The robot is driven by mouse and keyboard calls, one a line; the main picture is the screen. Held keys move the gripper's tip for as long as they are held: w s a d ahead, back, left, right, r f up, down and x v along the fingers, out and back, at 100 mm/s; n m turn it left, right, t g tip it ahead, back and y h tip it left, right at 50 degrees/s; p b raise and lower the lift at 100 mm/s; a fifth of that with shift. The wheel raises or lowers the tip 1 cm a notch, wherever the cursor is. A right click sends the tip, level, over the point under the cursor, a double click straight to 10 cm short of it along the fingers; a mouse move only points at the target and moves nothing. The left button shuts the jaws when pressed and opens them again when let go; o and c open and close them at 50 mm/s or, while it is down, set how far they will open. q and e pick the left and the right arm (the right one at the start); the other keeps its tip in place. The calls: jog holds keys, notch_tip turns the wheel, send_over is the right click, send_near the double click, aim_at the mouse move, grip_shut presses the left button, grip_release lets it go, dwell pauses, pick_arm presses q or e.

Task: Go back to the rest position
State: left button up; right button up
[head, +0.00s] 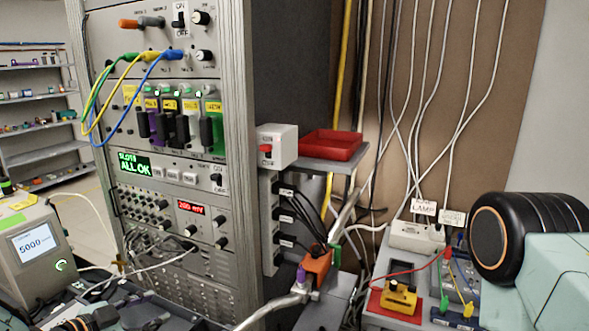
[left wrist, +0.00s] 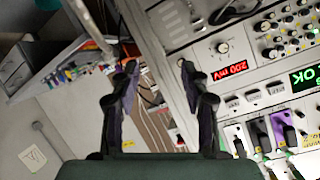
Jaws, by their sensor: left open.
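My left gripper (head: 105,317) shows low at the bottom left of the head view, dark and partly cut off by the frame edge. The left wrist view shows its two black fingers with purple inner parts (left wrist: 157,78) spread apart, with nothing between them. The instrument rack (head: 190,255) stands beyond the gripper, and its red 200 mV display (left wrist: 229,69) shows right of the fingers in the wrist view. No contact with the rack shows. My right gripper is not seen.
A grey meter box (head: 38,250) stands at the left. Cables hang before the rack (head: 150,265). A red tray (head: 333,145) sits on a ledge to its right. The left-side floor looks clear.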

pick_arm(q)
jog(key=s+d+f+n+g+y, duration=0.1)
jog(key=s+d+f+n+g, duration=0.2)
jog(key=s+d+f, duration=0.35)
jog(key=s+d+f+n+g+y, duration=0.1)
jog(key=s+d+f+n+g, duration=0.25)
jog(key=s+f, duration=0.45)
jog(key=s+a+f+n+g+y, duration=0.1)
jog(key=s+f+n+g+y, duration=0.15)
jog(key=s, duration=0.85)
jog(key=s+a+f+n+g+y, duration=0.1)
jog(key=s+n+g, duration=0.15)
jog(key=s, duration=0.85)
notch_tip(320, 180, down, 17)
jog(key=b, duration=1.8)
jog(key=shift+w+d, duration=0.35)
jog(key=shift+w, duration=0.1)
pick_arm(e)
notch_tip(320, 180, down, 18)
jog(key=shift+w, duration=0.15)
pick_arm(q)
jog(key=shift+m+g, duration=0.25)
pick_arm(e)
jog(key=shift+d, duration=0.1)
